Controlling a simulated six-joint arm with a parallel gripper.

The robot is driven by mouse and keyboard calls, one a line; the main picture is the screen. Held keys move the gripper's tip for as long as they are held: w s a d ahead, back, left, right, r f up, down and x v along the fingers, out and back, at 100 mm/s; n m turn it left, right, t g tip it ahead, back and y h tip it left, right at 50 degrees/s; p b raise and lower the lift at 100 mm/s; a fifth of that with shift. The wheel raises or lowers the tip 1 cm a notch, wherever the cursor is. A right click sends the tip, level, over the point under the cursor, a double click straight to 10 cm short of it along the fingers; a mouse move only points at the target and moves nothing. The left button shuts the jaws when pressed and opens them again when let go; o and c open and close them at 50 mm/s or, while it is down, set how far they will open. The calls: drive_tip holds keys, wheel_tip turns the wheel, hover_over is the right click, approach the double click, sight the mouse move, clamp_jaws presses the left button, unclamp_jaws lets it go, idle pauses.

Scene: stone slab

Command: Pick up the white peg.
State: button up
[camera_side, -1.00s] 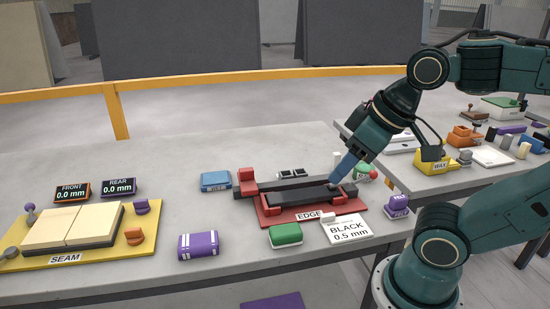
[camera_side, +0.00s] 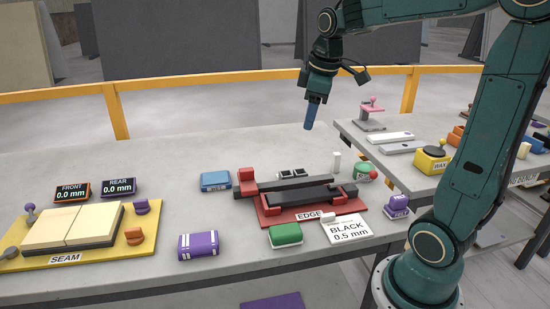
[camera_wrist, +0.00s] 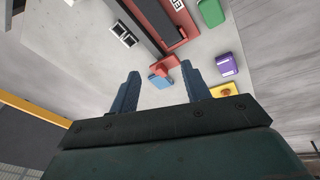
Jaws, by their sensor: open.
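The white peg (camera_side: 336,162) stands upright on the grey bench, behind the right end of the red EDGE fixture (camera_side: 268,218). My gripper (camera_side: 309,127) hangs in the air above the bench's back part, up and left of the peg in the side view. Its blue fingers overlap in that view. In the wrist view my gripper (camera_wrist: 163,82) shows two fingers spread apart with nothing held between them. I cannot make out the peg for certain in the wrist view.
A green item with a red knob (camera_side: 364,171) stands close right of the peg. Two dark pads (camera_side: 292,173) lie to its left, with a blue block (camera_side: 215,181) farther left. A second table (camera_side: 400,165) is at right. The bench's back left is clear.

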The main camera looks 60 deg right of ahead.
drive_tip(key=w+d+f+n+g, duration=0.1)
drive_tip(key=w+d+f, duration=0.15)
drive_tip(key=d, duration=0.45)
drive_tip(key=w+d+f+n+g, duration=0.1)
drive_tip(key=d+f, duration=0.2)
drive_tip(key=d, duration=0.4)
drive_tip(key=n+y, duration=0.1)
drive_tip(key=n, duration=0.2)
hover_over(337, 154)
wheel_tip(337, 154, down, 8)
drive_tip(key=shift+g, duration=0.4)
wheel_tip(337, 154, down, 8)
drive_tip(key=shift+f, duration=0.25)
drive_tip(key=shift+d+f, duration=0.2)
drive_tip(key=shift+f, duration=2.35)
